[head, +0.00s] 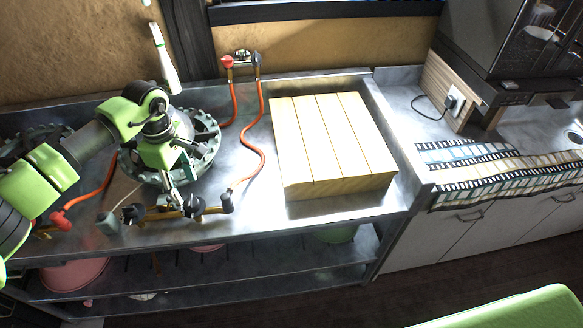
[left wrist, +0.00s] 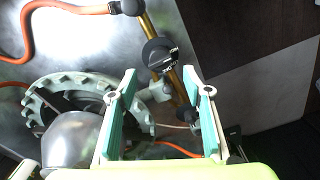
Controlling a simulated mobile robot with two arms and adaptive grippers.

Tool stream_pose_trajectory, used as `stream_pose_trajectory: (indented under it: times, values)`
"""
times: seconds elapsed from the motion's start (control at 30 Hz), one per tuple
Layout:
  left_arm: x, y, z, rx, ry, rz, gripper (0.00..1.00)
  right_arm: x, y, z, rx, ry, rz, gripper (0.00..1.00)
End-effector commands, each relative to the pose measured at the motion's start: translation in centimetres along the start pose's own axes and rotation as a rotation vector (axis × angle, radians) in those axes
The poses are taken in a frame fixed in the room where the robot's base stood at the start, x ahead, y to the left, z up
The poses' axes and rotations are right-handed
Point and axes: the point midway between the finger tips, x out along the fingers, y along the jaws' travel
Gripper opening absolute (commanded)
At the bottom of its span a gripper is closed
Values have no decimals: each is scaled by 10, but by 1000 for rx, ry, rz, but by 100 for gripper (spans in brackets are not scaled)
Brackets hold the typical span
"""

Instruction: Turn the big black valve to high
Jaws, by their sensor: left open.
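The big black valve (head: 194,206) sits on a brass pipe (head: 165,214) along the front edge of the metal counter. In the left wrist view the valve (left wrist: 158,52) is a round black knob with a raised grip bar. My left gripper (head: 179,203) reaches down over the front of a burner, just left of the valve. In the left wrist view its two green fingers (left wrist: 158,78) are spread with nothing between them. The valve shows just beyond the fingertips, and I see no clear contact. My right gripper is not in view.
Smaller black fittings (head: 227,202) (head: 132,213) sit on the same pipe. Orange hoses (head: 257,150) run over the counter to a wall tap. A toothed burner ring (head: 207,130) lies under my left arm. A slatted wooden board (head: 330,140) stands to the right.

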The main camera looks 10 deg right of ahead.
Motion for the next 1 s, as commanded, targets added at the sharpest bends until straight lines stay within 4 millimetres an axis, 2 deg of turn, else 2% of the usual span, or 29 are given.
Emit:
stream_pose_trajectory:
  times: [0.33,0.7,1.0]
  values:
    - [-70,1,0,-1,2,4,45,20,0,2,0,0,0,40]
    - [-46,15,72,-14,-217,77,45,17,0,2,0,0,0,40]
    - [-40,25,133,-54,-414,133,45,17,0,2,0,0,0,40]
